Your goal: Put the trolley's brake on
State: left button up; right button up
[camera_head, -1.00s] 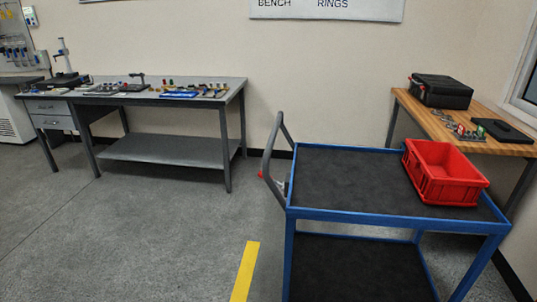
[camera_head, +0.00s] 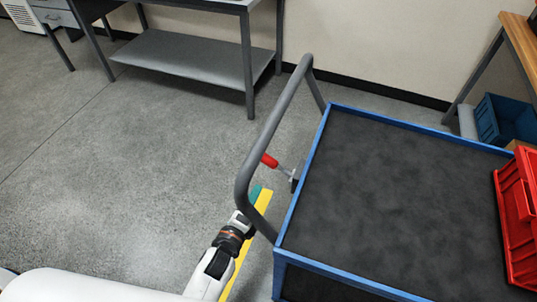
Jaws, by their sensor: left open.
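The blue-framed trolley (camera_head: 390,200) with a dark top stands at right, its grey tubular push handle (camera_head: 268,125) on its left side. A brake lever with a red grip (camera_head: 269,160) sticks out on a thin metal stem from a bracket at the trolley's left edge, seen through the handle. The grip points up and left. My left gripper (camera_head: 254,195) is open, just below the lever in the picture and apart from it. The handle tube partly hides it; a teal part shows at its tip. My right gripper is not in view.
A red crate (camera_head: 520,215) sits on the trolley's right side. A grey bench (camera_head: 195,58) stands at the back left and a wooden table (camera_head: 520,45) at the back right. A blue bin (camera_head: 503,120) is under that table. The floor at left is clear.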

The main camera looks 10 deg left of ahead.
aim_at(276, 165)
pick_arm(q)
jog(key=w+d+r+m+t, duration=0.1)
jog(key=w+r, duration=0.3)
jog(key=w, duration=0.8)
jog(key=shift+w+d+m, duration=0.3)
jog(key=shift+d, duration=0.35)
jog(key=shift+r, duration=0.1)
grip_shut()
